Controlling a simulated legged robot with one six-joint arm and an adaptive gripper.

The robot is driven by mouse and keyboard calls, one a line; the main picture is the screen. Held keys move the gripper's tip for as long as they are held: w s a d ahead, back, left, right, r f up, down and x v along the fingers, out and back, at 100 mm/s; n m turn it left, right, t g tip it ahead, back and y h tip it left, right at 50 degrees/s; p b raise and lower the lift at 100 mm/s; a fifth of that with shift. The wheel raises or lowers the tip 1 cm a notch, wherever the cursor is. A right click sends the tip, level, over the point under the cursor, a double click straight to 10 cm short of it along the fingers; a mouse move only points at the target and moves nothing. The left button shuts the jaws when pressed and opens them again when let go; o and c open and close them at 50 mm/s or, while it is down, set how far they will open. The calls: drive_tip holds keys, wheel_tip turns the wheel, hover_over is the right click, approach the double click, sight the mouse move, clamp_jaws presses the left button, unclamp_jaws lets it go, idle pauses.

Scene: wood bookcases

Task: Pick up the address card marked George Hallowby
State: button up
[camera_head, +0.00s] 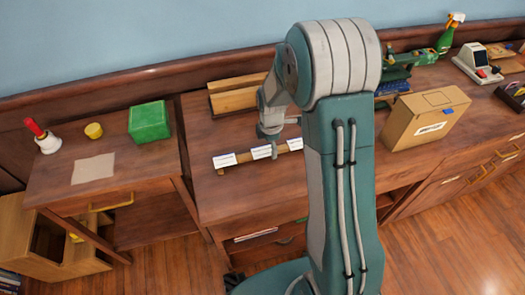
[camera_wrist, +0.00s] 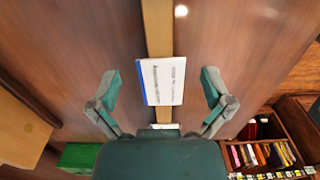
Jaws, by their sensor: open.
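Three white address cards stand along a narrow wooden strip (camera_head: 240,162) on the desk: a left card (camera_head: 224,160), a middle card (camera_head: 262,152) and a right card (camera_head: 295,144). Their print is too small to read, so I cannot tell which says George Hallowby. My gripper (camera_head: 268,132) is above the strip, close to the middle card. In the wrist view my gripper (camera_wrist: 160,74) is open, with one card (camera_wrist: 163,81) between its fingers and a gap on both sides. Part of another white card (camera_wrist: 165,126) shows nearer the palm.
A cardboard box (camera_head: 425,118) stands right of my arm. The desk around the strip is mostly clear.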

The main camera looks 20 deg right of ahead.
drive_tip(key=shift+a+f, duration=0.1)
drive_tip(key=shift+a, duration=0.05)
drive_tip(key=shift+f, duration=0.1)
idle(0.3)
drive_tip(key=c, duration=0.8)
